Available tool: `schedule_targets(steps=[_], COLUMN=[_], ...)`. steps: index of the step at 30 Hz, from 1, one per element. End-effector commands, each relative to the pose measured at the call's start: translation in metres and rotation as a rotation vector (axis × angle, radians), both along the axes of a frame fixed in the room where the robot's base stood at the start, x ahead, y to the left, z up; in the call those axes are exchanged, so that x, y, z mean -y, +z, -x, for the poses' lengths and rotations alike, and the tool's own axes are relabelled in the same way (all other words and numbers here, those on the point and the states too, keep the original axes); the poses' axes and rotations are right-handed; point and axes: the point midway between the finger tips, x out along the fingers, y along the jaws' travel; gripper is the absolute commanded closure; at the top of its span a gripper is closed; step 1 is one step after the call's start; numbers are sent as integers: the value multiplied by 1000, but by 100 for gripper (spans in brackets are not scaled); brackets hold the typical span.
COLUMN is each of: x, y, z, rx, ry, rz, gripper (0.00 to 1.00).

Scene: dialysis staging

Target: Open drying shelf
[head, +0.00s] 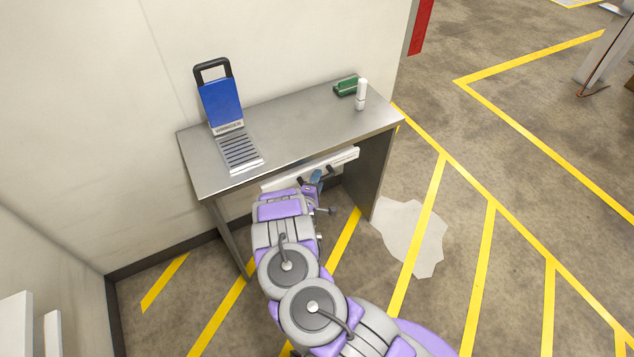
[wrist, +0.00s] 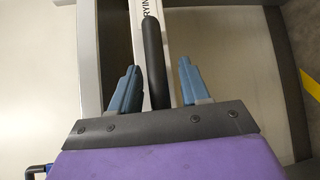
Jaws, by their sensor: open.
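The drying shelf (head: 343,158) is a white-fronted panel under the front edge of the steel table. In the wrist view its white front (wrist: 142,8) carries dark lettering, partly visible as "DRYIN". A black bar handle (wrist: 154,50) stands out from that front. My gripper (wrist: 158,80) is open, its two blue fingers on either side of the handle, with a gap visible on each side. In the head view my gripper (head: 317,178) is at the front of the shelf, and my arm hides part of the front. I cannot tell how far the shelf is out.
The steel table (head: 290,125) holds a blue board with a black handle (head: 222,102), a slatted metal plate (head: 240,152), a green box (head: 346,87) and a white bottle (head: 361,95). A pale puddle (head: 412,238) lies on the striped floor at right. Walls stand behind and left.

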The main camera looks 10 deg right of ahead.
Motion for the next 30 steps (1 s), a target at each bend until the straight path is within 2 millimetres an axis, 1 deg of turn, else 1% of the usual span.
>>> schedule_targets(steps=[9, 23, 30], x=[0, 0, 0], y=[0, -1, -2], z=[-2, -2, -1], rx=[0, -2, -4], ry=[1, 1, 1], rz=[-2, -1, -1], gripper=[55, 99, 100])
